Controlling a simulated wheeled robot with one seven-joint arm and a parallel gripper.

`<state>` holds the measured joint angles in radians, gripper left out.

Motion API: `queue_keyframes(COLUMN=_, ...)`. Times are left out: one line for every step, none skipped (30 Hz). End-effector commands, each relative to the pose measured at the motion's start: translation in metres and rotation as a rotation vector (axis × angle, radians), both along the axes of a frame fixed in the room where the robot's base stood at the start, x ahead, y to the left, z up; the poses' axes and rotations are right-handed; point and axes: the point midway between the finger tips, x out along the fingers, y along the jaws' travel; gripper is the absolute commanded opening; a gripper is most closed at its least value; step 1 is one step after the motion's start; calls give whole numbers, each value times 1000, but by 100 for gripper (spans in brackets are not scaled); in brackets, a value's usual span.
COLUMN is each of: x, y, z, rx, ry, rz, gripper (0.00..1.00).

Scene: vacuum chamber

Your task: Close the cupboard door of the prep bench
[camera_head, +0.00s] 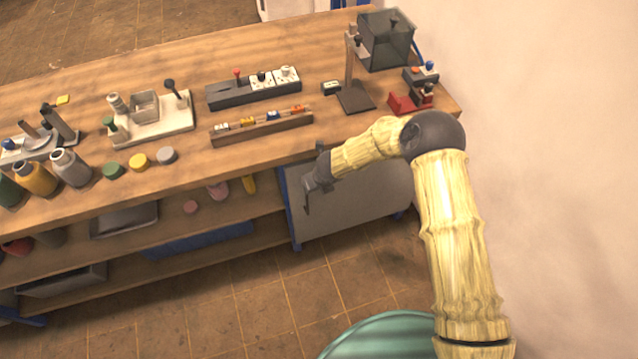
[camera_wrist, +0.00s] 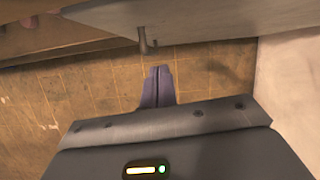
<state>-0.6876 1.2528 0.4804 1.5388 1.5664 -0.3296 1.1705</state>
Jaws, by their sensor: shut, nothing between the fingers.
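The prep bench (camera_head: 185,177) has a wooden top and runs across the head view. Its cupboard door (camera_head: 360,205) is a grey panel with a blue frame edge at the right end under the top. The door also spans the top of the wrist view (camera_wrist: 210,18), with a small dark handle (camera_wrist: 146,42) sticking out from it. My gripper (camera_head: 307,208) is in front of the door's left part in the head view. In the wrist view my gripper's fingers (camera_wrist: 158,72) are together, empty, just below the handle and seemingly apart from it. My arm hides part of the door, so its exact angle is unclear.
Open shelves (camera_head: 180,225) with bins lie left of the cupboard. Jars, a switch block (camera_head: 255,88) and a stand (camera_head: 355,95) crowd the top. A pale wall (camera_head: 560,150) closes off the right. Tiled floor (camera_head: 200,315) in front is clear.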

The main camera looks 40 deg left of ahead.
Motion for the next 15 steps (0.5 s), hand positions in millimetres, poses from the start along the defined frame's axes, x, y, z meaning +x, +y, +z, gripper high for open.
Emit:
queue_keyframes(x=0, y=-1, z=7, rx=2, ry=-1, rz=1, gripper=0)
queue_keyframes(x=-1, y=-2, z=11, rx=2, ry=-1, rz=1, gripper=0)
queue_keyframes(x=-2, y=-3, z=16, rx=1, ry=-1, rz=2, gripper=0)
queue_keyframes(x=-3, y=-5, z=21, rx=1, ry=-1, rz=2, gripper=0)
queue_keyframes(x=-4, y=-6, z=26, rx=1, ry=-2, rz=3, gripper=0)
queue_keyframes(x=-5, y=-8, z=33, rx=2, ry=-1, rz=4, gripper=0)
queue_keyframes(x=-6, y=-10, z=39, rx=2, ry=-1, rz=4, gripper=0)
queue_keyframes(x=-7, y=-12, z=44, rx=1, ry=-1, rz=4, gripper=0)
queue_keyframes(x=-8, y=-14, z=52, rx=2, ry=-1, rz=3, gripper=0)
queue_keyframes(x=-9, y=-16, z=58, rx=1, ry=-1, rz=4, gripper=0)
queue_keyframes(x=-10, y=-18, z=63, rx=0, ry=-1, rz=5, gripper=0)
queue_keyframes(x=-10, y=-20, z=69, rx=0, ry=-2, rz=4, gripper=0)
queue_keyframes(x=-11, y=-22, z=73, rx=-1, ry=-1, rz=4, gripper=0)
queue_keyframes(x=-12, y=-23, z=77, rx=0, ry=-1, rz=3, gripper=0)
queue_keyframes(x=-13, y=-25, z=81, rx=0, ry=-1, rz=3, gripper=0)
